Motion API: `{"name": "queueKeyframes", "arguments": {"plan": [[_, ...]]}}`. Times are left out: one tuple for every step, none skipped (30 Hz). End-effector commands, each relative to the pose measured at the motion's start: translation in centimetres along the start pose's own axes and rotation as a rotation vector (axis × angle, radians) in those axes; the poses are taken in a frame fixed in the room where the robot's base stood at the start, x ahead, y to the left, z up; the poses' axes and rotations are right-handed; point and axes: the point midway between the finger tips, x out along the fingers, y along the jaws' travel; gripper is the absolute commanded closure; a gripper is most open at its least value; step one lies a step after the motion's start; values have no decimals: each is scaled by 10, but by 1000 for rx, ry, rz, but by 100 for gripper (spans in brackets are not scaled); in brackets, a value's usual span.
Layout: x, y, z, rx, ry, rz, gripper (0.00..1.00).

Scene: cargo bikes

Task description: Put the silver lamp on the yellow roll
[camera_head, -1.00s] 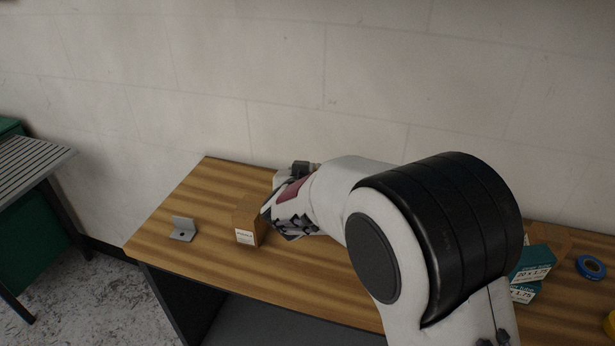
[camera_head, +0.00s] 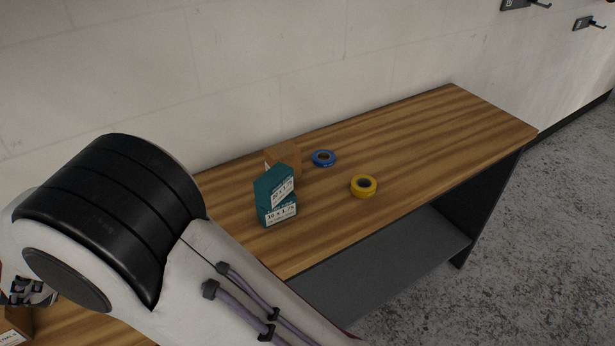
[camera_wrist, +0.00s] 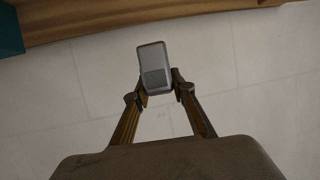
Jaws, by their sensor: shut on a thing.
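The silver lamp (camera_wrist: 153,68) is a small grey block with rounded corners, held between the fingertips of my gripper (camera_wrist: 158,90) in the wrist view. My gripper is shut on it, and only the pale wall lies behind it. The yellow roll (camera_head: 363,187) lies flat on the wooden bench, toward its front edge, in the head view. Its top is bare. In the head view my arm fills the lower left; a small part of my gripper shows at the far left edge, and the lamp cannot be made out there.
A blue roll (camera_head: 323,158) lies behind and left of the yellow roll. Teal boxes (camera_head: 275,196) stand left of it, with a brown box (camera_head: 284,158) behind. The bench's right part (camera_head: 450,130) is clear. Another brown box (camera_head: 17,325) shows at the lower left.

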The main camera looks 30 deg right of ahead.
Motion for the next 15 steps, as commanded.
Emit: {"name": "queueKeyframes", "arguments": {"plan": [[3,9,-2,5,1,12,98],[5,14,-4,9,1,20,98],[7,22,-5,13,1,30,98],[9,29,-7,17,2,39,98],[11,36,-9,22,2,49,98],[14,46,-12,27,2,63,98],[16,55,-14,32,2,74,98],[18,64,-17,37,3,86,98],[20,76,-20,44,3,102,98],[22,86,-22,49,3,115,98],[24,96,-24,55,2,128,98],[26,109,-27,62,2,146,98],[27,119,-28,67,1,158,98],[28,130,-30,72,1,172,98],[29,143,-32,79,1,188,98]]}}
